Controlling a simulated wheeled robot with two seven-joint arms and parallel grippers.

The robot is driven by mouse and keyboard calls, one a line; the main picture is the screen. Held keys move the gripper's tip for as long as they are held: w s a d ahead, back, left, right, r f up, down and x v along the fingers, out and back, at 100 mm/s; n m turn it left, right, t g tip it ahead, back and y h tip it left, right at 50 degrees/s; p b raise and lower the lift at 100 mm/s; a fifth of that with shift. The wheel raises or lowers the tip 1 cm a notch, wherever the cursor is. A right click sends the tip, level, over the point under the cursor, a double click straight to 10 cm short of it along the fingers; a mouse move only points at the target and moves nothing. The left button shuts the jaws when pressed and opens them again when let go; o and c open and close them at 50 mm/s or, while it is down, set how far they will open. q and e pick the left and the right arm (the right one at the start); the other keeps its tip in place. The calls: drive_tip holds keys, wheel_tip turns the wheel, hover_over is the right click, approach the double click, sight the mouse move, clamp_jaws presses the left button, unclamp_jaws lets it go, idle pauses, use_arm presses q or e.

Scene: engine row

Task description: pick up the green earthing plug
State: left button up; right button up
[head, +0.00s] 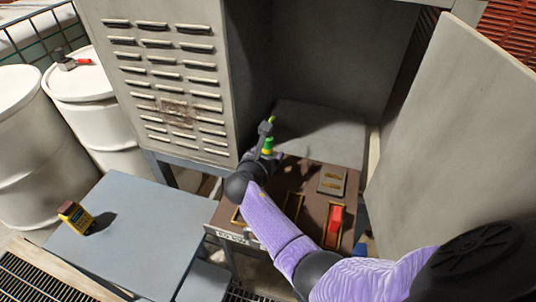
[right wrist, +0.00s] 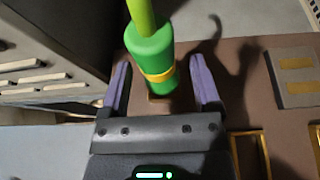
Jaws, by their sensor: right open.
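The green earthing plug (head: 268,144), with a yellow band and a lighter green stem on top, stands at the back left of the brown panel (head: 313,179). In the right wrist view the green plug (right wrist: 150,55) is between the two purple fingers of my right gripper (right wrist: 160,66). The fingers are apart, with a gap on each side of the plug. In the head view my right gripper (head: 266,150) is at the plug and partly hides it. The plug's foot is mostly hidden. My left gripper is not in view.
A red block (head: 336,217) sits in a gold-framed slot at the panel's right; another slot (head: 293,206) is empty. The louvred cabinet wall (head: 170,90) is close on the left. An open door (head: 455,120) is on the right. A small yellow-red box (head: 75,216) sits on the blue-grey table (head: 135,235).

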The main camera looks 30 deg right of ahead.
drive_tip(key=shift+w+d+f, duration=0.25)
drive_tip(key=shift+w+d, duration=0.1)
clamp_jaws()
drive_tip(key=shift+r, duration=0.1)
